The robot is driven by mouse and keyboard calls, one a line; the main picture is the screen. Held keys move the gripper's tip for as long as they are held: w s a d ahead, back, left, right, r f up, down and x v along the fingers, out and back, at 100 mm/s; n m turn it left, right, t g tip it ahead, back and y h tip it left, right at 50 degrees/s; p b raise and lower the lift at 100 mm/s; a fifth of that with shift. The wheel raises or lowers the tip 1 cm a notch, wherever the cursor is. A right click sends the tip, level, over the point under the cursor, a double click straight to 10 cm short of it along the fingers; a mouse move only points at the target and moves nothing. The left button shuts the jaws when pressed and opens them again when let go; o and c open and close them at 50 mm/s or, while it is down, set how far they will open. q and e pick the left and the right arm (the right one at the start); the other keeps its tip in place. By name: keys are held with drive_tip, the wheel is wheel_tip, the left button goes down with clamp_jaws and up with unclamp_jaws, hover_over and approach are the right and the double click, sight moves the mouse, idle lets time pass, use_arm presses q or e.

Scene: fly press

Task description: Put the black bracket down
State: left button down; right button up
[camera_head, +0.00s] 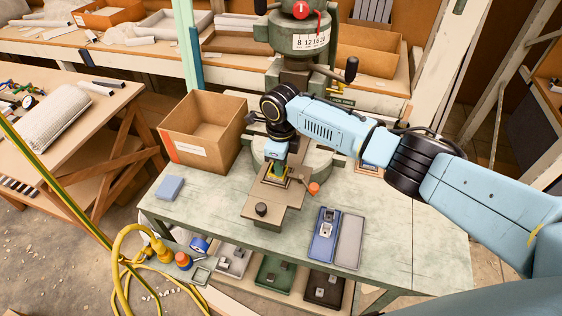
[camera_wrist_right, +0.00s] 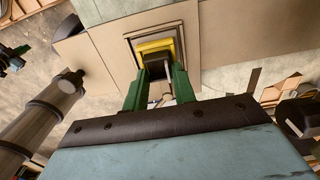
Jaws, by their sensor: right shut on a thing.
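My right gripper (camera_head: 277,175) points down over the plate of the fly press (camera_head: 290,75). In the right wrist view its green fingers (camera_wrist_right: 158,88) are shut on the black bracket (camera_wrist_right: 157,68), a small dark piece between their tips. Just beyond the bracket is a yellow block (camera_wrist_right: 155,46) inside a square stepped frame on the brown plate (camera_wrist_right: 218,38). I cannot tell whether the bracket touches the yellow block or the frame. In the head view the bracket is hidden by the gripper. My left gripper is not in view.
An open cardboard box (camera_head: 205,130) stands left of the press. A blue tray (camera_head: 323,245) with a metal part lies beside a grey tray (camera_head: 349,242) at the front right. A black knob (camera_head: 261,209) and an orange knob (camera_head: 314,188) stand near the gripper. The bench's right side is clear.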

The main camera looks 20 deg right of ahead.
drive_tip(key=shift+f, duration=0.15)
drive_tip(key=o, duration=1)
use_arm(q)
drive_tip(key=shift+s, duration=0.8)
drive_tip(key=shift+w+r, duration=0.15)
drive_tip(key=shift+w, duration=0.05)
use_arm(e)
wheel_tip(320, 180, up, 12)
drive_tip(key=shift+r, duration=0.2)
drive_tip(key=shift+f, duration=0.1)
